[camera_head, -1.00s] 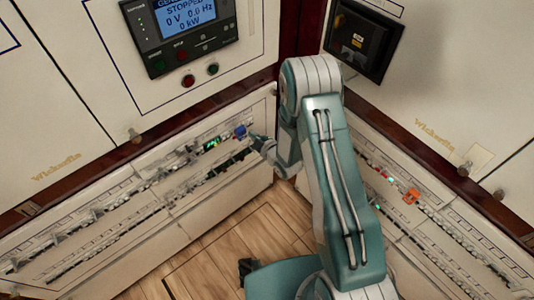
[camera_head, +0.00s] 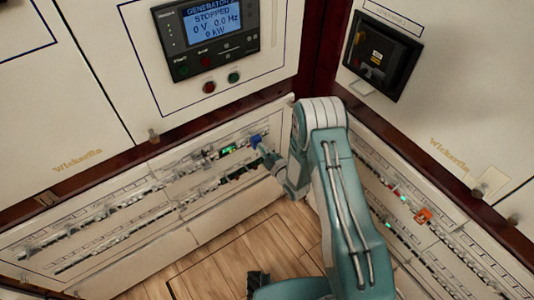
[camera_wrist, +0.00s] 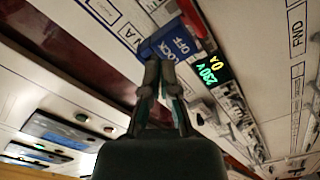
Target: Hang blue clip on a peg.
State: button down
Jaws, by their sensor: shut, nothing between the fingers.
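The blue clip (camera_head: 256,140) is on the upper breaker row of the left panel, near its right end. In the wrist view the blue clip (camera_wrist: 172,44) reads "LOCK OFF" and sits just beyond my fingertips. My gripper (camera_head: 264,150) is beside the clip, on its lower right. In the wrist view my gripper (camera_wrist: 159,66) has its fingertips together at the clip's lower edge, with nothing between them. I cannot tell whether they touch the clip. A brass peg-like knob (camera_head: 153,135) stands on the dark red ledge above the left panel.
A lit green meter (camera_head: 228,150) is beside the clip, and a red part (camera_wrist: 192,16) is close to it. An orange clip (camera_head: 423,215) is on the right breaker panel. A generator controller (camera_head: 207,35) is above. The wooden floor (camera_head: 240,235) is clear.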

jog(key=shift+w+a, duration=0.15)
jog(key=shift+w, duration=0.1)
jog(key=shift+w+a, duration=0.3)
jog(key=shift+w, duration=0.15)
dwell(0.5)
jog(key=v, duration=1.4)
jog(key=shift+s+d, duration=0.15)
jog(key=shift+s, duration=0.15)
jog(key=shift+f, duration=0.1)
